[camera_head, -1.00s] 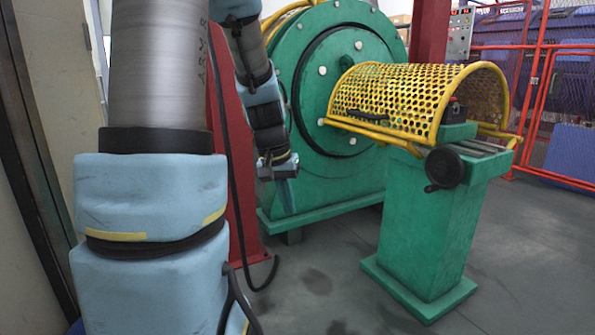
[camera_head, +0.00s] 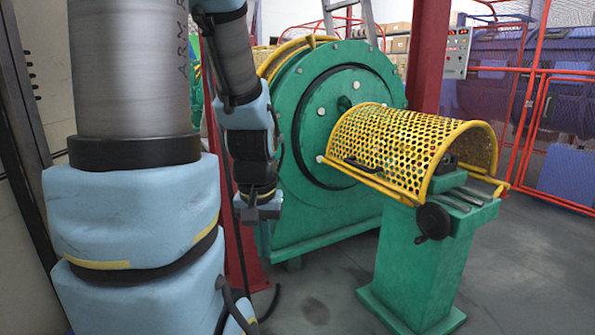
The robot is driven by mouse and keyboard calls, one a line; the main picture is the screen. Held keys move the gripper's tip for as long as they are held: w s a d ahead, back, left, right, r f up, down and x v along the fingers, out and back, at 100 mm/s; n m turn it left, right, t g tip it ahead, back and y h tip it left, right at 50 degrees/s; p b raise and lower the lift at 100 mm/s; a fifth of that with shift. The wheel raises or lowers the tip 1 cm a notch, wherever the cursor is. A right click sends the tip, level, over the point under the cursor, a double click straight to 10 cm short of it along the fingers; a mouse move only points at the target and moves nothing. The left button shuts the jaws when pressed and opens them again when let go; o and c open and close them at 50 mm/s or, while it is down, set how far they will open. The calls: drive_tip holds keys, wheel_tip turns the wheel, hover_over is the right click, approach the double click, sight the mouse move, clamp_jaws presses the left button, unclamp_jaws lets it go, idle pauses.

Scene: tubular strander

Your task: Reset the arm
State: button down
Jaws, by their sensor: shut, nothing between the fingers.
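My arm hangs down at the left, in front of the green strander machine. My gripper (camera_head: 261,217) is at its lower end, pointing down, shut and holding nothing. It is small and dark here, and its fingertips are hard to make out. It is left of the yellow perforated guard (camera_head: 405,142) and apart from it. The green round housing (camera_head: 316,120) is behind and to the right of the gripper.
A green pedestal (camera_head: 415,262) with a black handwheel (camera_head: 433,222) stands under the guard. A red post (camera_head: 428,60) and red mesh fence (camera_head: 530,110) are behind. A wall is close at the left. Grey floor (camera_head: 335,300) is clear in front of the machine.

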wheel_tip(320, 180, up, 24)
drive_tip(key=p, duration=2.1)
